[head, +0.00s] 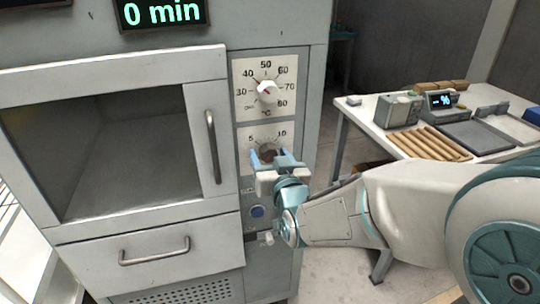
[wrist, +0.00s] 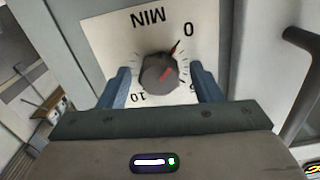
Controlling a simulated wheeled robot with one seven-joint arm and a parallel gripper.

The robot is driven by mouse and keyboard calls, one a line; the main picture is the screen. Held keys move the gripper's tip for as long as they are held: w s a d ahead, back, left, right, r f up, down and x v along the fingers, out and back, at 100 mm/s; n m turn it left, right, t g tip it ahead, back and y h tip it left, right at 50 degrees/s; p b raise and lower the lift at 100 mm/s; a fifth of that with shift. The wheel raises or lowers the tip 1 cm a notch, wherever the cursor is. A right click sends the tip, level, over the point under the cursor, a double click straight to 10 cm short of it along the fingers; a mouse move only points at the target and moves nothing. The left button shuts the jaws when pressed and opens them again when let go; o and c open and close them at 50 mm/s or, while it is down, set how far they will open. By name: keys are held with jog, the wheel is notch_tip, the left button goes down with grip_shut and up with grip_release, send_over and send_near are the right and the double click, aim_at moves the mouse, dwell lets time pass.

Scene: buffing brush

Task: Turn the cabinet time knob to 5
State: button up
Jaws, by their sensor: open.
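The time knob (wrist: 158,74) is dark grey with a red mark, on a white dial plate (wrist: 112,38) lettered MIN, upside down in the wrist view. Its pointer tip is at the 0 mark. The 5 mark is partly hidden by a finger in the wrist view; it shows in the head view at the dial's upper left. My gripper (wrist: 162,84) is open, its blue fingers on either side of the knob with visible gaps. In the head view my gripper (head: 268,157) covers much of the knob. The cabinet display (head: 161,13) reads 0 min.
The white temperature knob (head: 267,91) sits just above. A drawer handle (head: 154,251) is lower left. A table (head: 365,122) with wooden sticks stands right.

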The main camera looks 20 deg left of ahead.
jog(key=c, duration=1)
jog(key=shift+f+b, duration=0.15)
jog(key=shift+b, duration=0.35)
jog(key=shift+m+b, duration=0.4)
jog(key=m+b, duration=0.2)
jog(key=b, duration=0.1)
jog(key=shift+f, duration=0.2)
jog(key=m+b, duration=0.5)
jog(key=b, duration=0.3)
jog(key=shift+m, duration=0.3)
jog(key=m+b, duration=0.5)
jog(key=b, duration=0.2)
jog(key=shift+b, duration=0.35)
jog(key=m+b, duration=0.3)
jog(key=m, duration=0.1)
jog(key=shift+r+b, duration=0.3)
jog(key=shift+b, duration=0.1)
jog(key=shift+m, duration=0.3)
